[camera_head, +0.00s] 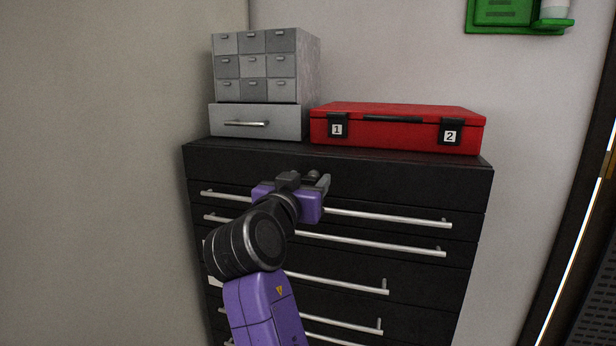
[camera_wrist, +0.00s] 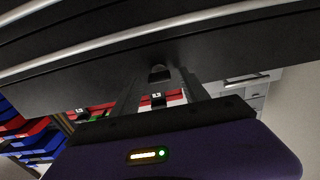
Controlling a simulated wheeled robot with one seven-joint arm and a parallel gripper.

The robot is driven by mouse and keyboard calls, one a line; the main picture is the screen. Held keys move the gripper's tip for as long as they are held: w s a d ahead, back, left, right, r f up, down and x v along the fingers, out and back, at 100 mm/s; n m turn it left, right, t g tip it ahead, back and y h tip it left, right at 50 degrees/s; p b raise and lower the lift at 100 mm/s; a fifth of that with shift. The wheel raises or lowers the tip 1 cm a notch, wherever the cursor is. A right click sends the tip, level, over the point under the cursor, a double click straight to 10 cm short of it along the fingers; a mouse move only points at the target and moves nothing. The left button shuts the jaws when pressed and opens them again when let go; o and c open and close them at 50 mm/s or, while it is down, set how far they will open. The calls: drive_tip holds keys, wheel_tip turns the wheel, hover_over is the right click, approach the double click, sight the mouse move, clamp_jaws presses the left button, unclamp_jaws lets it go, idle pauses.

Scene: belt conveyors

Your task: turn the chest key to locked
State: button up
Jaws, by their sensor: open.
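The chest (camera_head: 400,177) is a black drawer cabinet with long silver handles, standing against the wall. My gripper (camera_head: 307,182) is open in front of its plain top panel, left of the middle. In the wrist view my gripper (camera_wrist: 160,92) has its two dark fingers apart, pointing at the panel. A small dark key or lock piece (camera_wrist: 160,73) shows between and just beyond the fingertips. I cannot tell its turn or whether the fingers touch it. In the head view a small dark rounded piece (camera_head: 313,174) shows by the fingers, perhaps the same part.
A red case (camera_head: 395,131) with latches labelled 1 and 2 lies on the chest top. A grey small-drawer cabinet (camera_head: 268,65) stands on a grey drawer box (camera_head: 257,122) at the left. A green wall holder (camera_head: 515,14) hangs upper right. Drawer handles (camera_head: 390,216) stick out below my gripper.

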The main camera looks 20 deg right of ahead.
drive_tip(key=shift+w+d, duration=0.3)
drive_tip(key=shift+w, duration=0.1)
drive_tip(key=shift+c, duration=0.4)
clamp_jaws()
